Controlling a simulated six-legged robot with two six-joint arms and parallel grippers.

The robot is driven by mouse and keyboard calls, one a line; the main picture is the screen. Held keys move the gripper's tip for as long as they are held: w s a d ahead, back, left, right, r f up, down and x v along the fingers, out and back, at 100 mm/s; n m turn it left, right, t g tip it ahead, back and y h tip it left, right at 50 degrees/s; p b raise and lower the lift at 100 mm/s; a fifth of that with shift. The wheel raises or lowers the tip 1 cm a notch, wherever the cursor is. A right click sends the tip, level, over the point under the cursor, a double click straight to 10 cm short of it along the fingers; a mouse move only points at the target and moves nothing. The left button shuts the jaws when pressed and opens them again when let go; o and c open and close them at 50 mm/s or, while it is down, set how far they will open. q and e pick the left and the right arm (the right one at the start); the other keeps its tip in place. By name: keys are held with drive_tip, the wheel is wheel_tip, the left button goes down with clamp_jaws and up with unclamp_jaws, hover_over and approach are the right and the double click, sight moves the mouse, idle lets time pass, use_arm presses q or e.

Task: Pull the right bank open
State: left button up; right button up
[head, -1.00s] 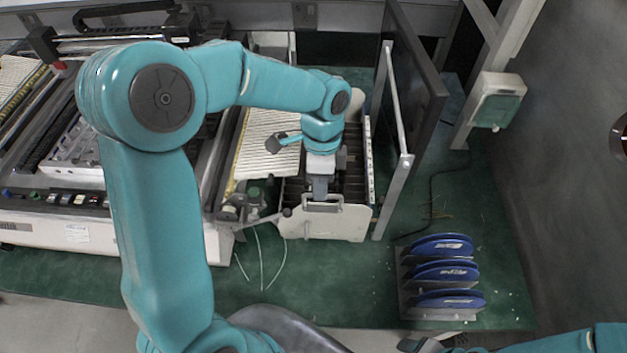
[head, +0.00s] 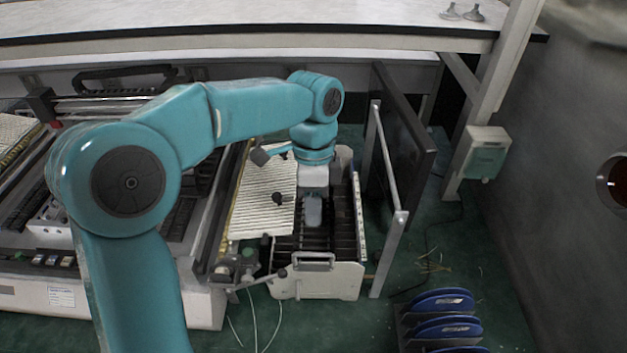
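The right bank (head: 345,279) is a white-fronted box with dark slotted rows inside, standing to the right of the machine. Its light handle (head: 313,263) is on the upper front edge. My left gripper (head: 313,222) points down over the slots, behind the handle in the picture and visibly apart from it. Its fingers look like one grey block from here, so their gap cannot be made out. No held object shows. My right gripper is out of view.
A grey post frame (head: 388,220) and a dark upright panel (head: 405,150) stand close to the bank's right. A rack of blue reels (head: 440,325) sits at the lower right. Loose white cables (head: 255,325) lie in front. Green surface before the bank is mostly free.

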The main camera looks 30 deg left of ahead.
use_arm(q)
wheel_tip(320, 180, up, 6)
drive_tip(key=w, duration=0.1)
drive_tip(key=shift+a+r, duration=0.15)
drive_tip(key=shift+a, duration=0.2)
idle(0.3)
